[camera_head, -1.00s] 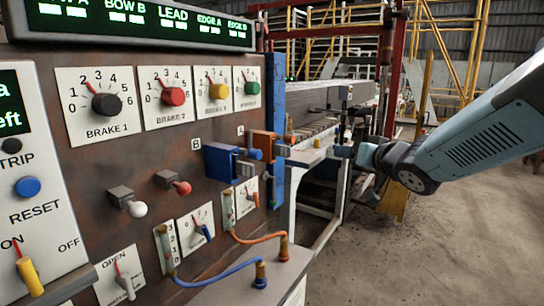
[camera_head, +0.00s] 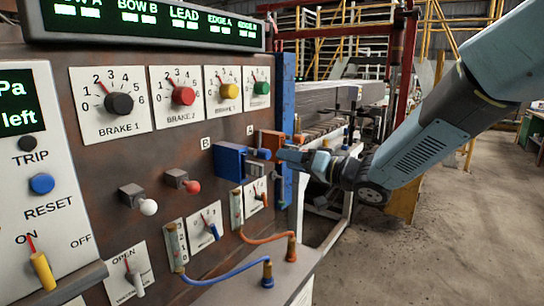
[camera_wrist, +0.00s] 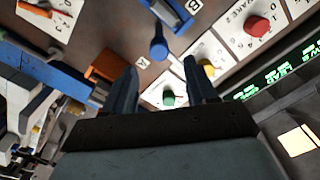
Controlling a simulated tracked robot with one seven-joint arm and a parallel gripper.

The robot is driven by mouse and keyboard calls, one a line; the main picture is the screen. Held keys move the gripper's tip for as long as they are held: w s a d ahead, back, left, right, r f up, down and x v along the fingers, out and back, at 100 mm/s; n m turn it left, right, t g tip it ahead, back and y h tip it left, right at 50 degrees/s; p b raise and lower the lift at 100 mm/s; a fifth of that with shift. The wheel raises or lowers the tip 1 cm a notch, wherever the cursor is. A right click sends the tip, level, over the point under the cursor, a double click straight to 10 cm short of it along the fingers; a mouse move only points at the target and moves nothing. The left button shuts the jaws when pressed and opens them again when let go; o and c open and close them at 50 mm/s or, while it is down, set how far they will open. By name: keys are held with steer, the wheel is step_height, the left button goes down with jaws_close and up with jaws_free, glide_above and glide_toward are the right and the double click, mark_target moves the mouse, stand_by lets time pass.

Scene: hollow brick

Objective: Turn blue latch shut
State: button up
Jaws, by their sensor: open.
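The blue latch (camera_head: 229,160) is a blue block labelled B on the rusty brown panel. Its blue knob-ended handle (camera_head: 262,154) sticks out to the right in the head view. In the wrist view the latch body (camera_wrist: 172,12) is at the top and its handle (camera_wrist: 158,46) points down toward the gap between my fingertips. My gripper (camera_head: 283,154) is open and empty, just right of the handle in the head view. In the wrist view my gripper (camera_wrist: 160,68) has one finger on each side of the gap. I cannot tell whether a finger touches the handle.
An orange latch (camera_head: 271,140) labelled A is close beside my gripper, and it shows in the wrist view (camera_wrist: 103,68). A blue upright post (camera_head: 286,95) edges the panel. Several brake knobs (camera_head: 183,96) are above; blue (camera_head: 225,278) and orange cables (camera_head: 265,239) hang below.

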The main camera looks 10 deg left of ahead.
mark_target(269, 155)
steer(key=x, duration=0.7)
steer(key=shift+w+a, duration=0.2)
steer(key=shift+a, duration=0.1)
